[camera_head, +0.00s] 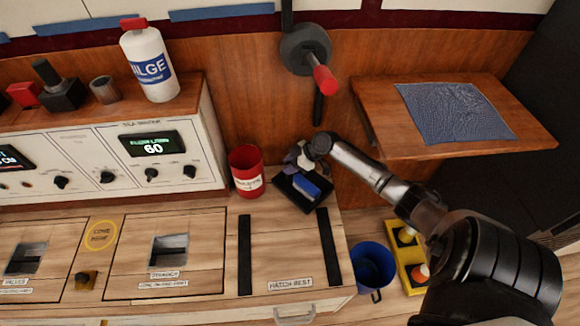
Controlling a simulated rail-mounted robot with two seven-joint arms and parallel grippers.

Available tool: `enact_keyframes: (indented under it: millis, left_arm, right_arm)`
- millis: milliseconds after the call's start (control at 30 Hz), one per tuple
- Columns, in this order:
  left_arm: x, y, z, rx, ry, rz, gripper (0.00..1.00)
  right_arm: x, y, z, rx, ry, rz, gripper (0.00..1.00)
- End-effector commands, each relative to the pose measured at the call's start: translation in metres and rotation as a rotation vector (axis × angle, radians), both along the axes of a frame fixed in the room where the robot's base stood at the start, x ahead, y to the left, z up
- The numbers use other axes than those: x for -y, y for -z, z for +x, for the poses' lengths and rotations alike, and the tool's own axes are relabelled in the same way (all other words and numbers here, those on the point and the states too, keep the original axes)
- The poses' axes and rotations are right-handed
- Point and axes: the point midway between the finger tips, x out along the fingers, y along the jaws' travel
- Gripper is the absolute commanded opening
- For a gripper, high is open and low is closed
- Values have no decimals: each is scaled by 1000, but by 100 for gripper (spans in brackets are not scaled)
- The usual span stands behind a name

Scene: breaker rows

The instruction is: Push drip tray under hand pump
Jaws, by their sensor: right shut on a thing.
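The drip tray appears to be the small black tray (287,191) on the wooden counter, with a blue block (305,187) in it. The hand pump (304,47) is on the wooden back panel above, with a red handle grip (325,79) pointing down. My right gripper (297,162) is at the tray's far left edge, shut on it; the fingertips are small and partly hidden. The tray lies on the counter below the pump and a little nearer to me. My left gripper is not in view.
A red can (247,171) stands just left of the tray. Two black strips (245,255) lie on the counter in front. A blue bucket (371,269) and a yellow tray (407,255) are lower right. A wooden shelf (510,125) with a blue cloth (455,112) juts out at right.

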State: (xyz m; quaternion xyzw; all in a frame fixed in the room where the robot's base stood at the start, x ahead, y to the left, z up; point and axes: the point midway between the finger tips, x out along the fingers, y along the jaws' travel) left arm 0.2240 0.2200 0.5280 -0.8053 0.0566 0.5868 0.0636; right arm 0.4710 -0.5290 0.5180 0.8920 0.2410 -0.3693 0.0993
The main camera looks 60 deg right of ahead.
Motion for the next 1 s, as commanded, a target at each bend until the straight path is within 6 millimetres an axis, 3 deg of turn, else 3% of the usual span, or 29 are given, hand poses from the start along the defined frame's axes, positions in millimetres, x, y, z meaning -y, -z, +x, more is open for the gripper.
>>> enact_keyframes:
  millis: [67, 100, 367, 733, 1000]
  left_arm:
    - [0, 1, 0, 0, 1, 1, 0]
    - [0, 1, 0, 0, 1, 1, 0]
    - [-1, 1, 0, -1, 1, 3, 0]
    - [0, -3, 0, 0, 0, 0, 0]
    - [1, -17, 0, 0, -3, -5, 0]
  right_arm:
    - [3, 2, -1, -2, 4, -9, 1]
    - [3, 2, -1, -2, 4, -9, 34]
    - [2, 1, -1, -1, 3, -6, 59]
    - [4, -5, -5, -2, 2, -5, 60]
    - [20, -38, -37, -5, 1, -7, 60]
